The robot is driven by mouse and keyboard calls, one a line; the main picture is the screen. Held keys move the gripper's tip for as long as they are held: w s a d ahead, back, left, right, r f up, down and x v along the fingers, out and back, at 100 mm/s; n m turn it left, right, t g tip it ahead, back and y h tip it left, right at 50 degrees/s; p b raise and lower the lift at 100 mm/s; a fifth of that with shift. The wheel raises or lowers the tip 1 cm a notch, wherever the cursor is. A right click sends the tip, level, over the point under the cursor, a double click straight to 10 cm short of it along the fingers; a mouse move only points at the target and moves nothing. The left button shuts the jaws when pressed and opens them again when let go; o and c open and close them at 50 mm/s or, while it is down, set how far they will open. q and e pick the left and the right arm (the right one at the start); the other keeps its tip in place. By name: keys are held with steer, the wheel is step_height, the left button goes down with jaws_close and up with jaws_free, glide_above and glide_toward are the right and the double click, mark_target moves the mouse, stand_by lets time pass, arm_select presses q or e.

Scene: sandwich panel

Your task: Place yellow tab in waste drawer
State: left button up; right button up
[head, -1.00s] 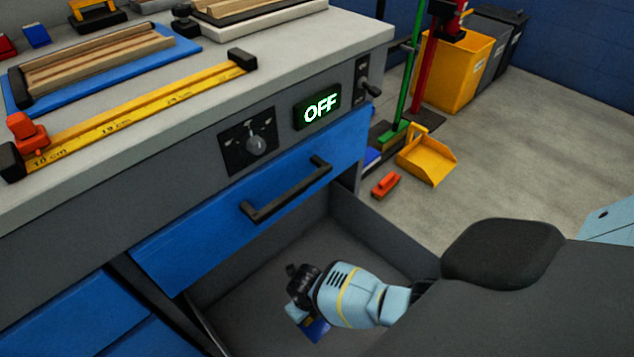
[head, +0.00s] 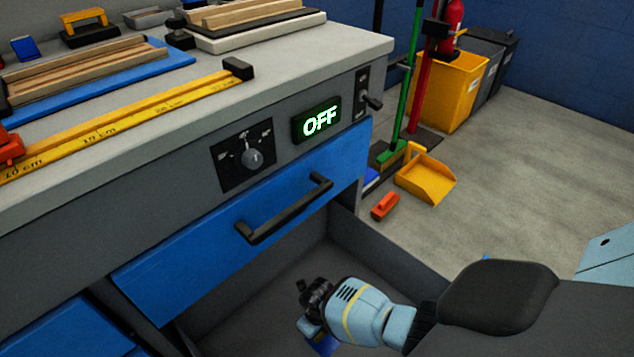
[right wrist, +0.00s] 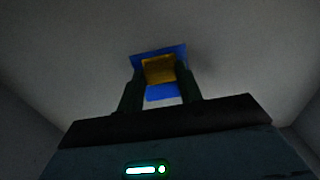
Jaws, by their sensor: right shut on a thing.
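My right gripper points down inside an open grey drawer (head: 385,248), below a blue drawer front (head: 225,240) with a black handle. Its fingertips are hidden in the head view. In the right wrist view, my right gripper (right wrist: 160,76) is shut on a small yellow tab (right wrist: 158,70). A blue piece (right wrist: 160,51) shows behind and around the tab; I cannot tell whether it is joined to it. Blue also shows below the wrist in the head view (head: 325,345). The pale drawer floor (right wrist: 240,55) lies beyond the fingers. My left gripper is not in view.
The worktop (head: 150,130) above holds a yellow ruler (head: 130,120), wooden strips on a blue board and other items. An OFF display (head: 317,122) and a dial (head: 250,158) are on its front. A yellow dustpan (head: 427,180) and bins stand on the floor at right.

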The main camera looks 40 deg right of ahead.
steer(key=shift+r, duration=0.15)
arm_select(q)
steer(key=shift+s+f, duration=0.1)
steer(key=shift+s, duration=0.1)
arm_select(e)
steer(key=o, duration=1)
steer(key=shift+f, duration=0.2)
arm_select(q)
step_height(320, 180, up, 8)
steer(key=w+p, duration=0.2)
steer(key=p, duration=0.5)
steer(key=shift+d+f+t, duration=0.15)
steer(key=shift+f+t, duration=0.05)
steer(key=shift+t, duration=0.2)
arm_select(e)
step_height(320, 180, up, 12)
steer(key=shift+r, duration=0.2)
